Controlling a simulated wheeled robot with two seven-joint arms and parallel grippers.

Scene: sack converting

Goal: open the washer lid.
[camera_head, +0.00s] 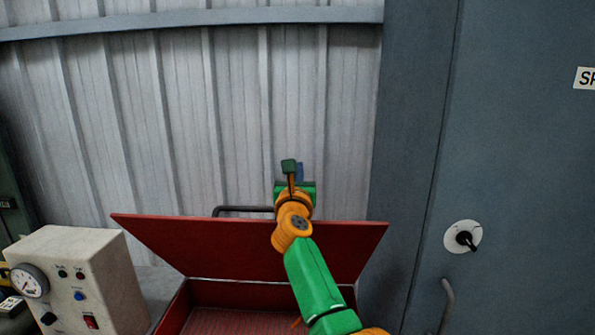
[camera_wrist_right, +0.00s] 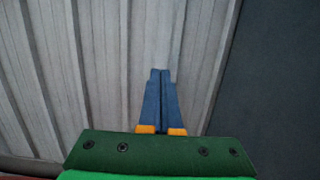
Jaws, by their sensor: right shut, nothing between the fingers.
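The washer is a red box (camera_head: 175,310) at the bottom centre of the head view. Its red lid (camera_head: 190,242) stands raised at the back, inner face towards me, and the box's opening shows below it. A dark bar handle (camera_head: 240,209) shows just past the lid's top edge. My right arm reaches across the opening and in front of the lid. My right gripper (camera_head: 299,170) is above the lid's top edge, with its blue fingers together and empty; they also show in the right wrist view (camera_wrist_right: 161,75) against the wall. My left gripper is out of view.
A beige control box (camera_head: 90,265) with a gauge and buttons stands left of the washer. A corrugated metal wall (camera_head: 150,130) is behind. A tall grey-blue cabinet (camera_head: 520,130) with a black knob (camera_head: 466,239) and a handle (camera_head: 446,300) stands on the right.

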